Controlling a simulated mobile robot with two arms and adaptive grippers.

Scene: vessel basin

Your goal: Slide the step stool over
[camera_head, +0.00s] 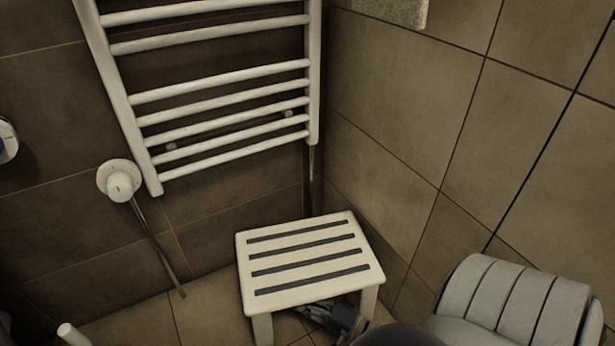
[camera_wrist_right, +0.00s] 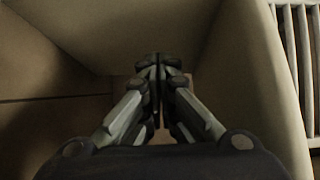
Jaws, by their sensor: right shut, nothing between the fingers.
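The step stool (camera_head: 300,234) is off-white, with dark strips along its slatted top. It stands upright on the tiled floor near the wall corner in the head view. My right gripper (camera_head: 314,313) is low at the stool's near side, between the front legs and partly under the seat edge. In the right wrist view, the right gripper's fingers (camera_wrist_right: 160,72) are closed together and empty. Pale panels surround them, probably stool parts. I cannot tell whether the gripper touches the stool. My left gripper is not in view.
A white towel radiator (camera_head: 225,91) hangs on the dark tiled wall behind the stool, with a round valve (camera_head: 120,181) and pipe at its lower left. A tiled wall stands close on the right. Bare floor (camera_head: 208,312) shows left of the stool.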

